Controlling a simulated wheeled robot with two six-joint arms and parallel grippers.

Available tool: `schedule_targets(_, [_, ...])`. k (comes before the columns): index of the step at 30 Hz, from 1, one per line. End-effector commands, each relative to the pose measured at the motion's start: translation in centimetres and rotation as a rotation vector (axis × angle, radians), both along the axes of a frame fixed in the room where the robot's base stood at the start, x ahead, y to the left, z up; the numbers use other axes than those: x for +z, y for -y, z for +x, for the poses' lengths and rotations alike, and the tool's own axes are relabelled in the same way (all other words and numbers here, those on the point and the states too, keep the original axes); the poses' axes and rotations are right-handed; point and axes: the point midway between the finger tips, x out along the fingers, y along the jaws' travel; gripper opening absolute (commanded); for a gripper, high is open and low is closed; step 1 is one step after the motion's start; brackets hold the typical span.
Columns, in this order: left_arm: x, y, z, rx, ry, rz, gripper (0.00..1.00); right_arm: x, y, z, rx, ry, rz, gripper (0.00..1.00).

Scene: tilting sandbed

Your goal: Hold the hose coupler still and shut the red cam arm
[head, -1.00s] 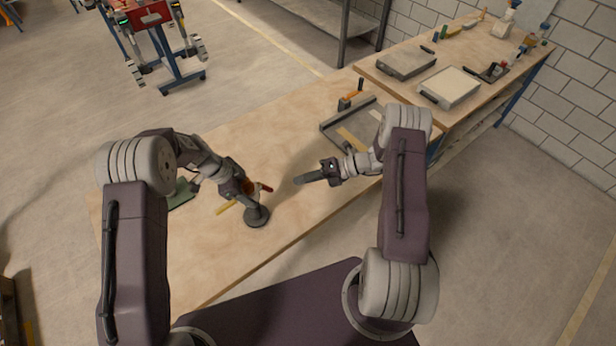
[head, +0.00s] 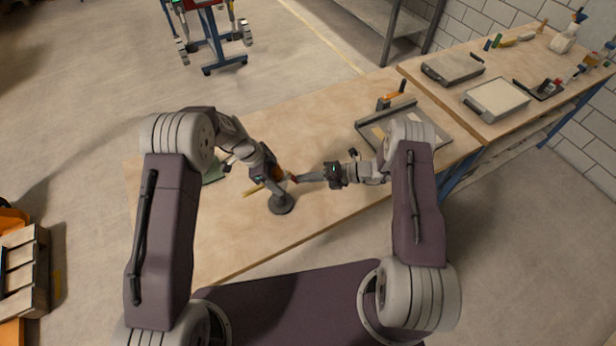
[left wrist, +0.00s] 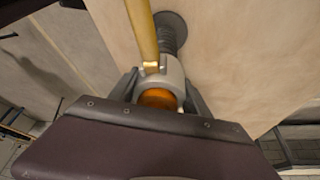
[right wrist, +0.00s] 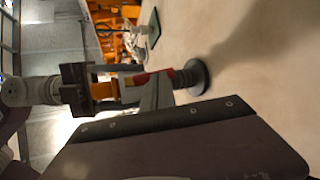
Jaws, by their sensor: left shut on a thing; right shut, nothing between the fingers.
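The hose coupler stands on the bench on a dark ribbed hose with a round black base (head: 281,205). In the left wrist view its grey body (left wrist: 172,72) and orange part (left wrist: 157,98) sit between my left fingers. My left gripper (head: 276,177) is shut on it. A yellow arm (left wrist: 143,30) sticks out from one side and also shows in the head view (head: 253,190). The red cam arm (head: 293,179) points toward my right gripper (head: 300,177), which is shut and empty, its tips close by. The right wrist view shows the red arm (right wrist: 160,76) near my fingers; contact is unclear.
A grey tray (head: 440,125) and an orange-handled tool (head: 390,98) are farther back on the bench. A green item (head: 213,172) lies behind my left arm. The bench (head: 225,245) is clear in front of the coupler.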

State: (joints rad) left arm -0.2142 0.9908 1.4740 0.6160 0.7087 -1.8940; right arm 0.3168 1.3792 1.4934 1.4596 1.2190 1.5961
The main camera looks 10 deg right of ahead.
Motion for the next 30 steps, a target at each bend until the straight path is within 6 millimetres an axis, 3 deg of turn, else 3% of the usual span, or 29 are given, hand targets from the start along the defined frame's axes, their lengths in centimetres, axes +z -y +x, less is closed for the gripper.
schedule_targets(5, [0.1,0.2,-0.1,-0.004,-0.003,-0.003,0.00,-0.9,-1.0,-0.2,0.005,-0.020,0.050,0.00])
schedule_targets(15, [0.1,0.4,-0.2,-0.007,-0.004,-0.007,0.00,-1.1,-1.2,-0.4,0.010,-0.024,0.048,0.00])
schedule_targets(30, [0.0,0.5,-0.2,-0.006,-0.005,-0.006,0.00,0.8,-1.1,-0.4,0.012,-0.020,0.054,0.00])
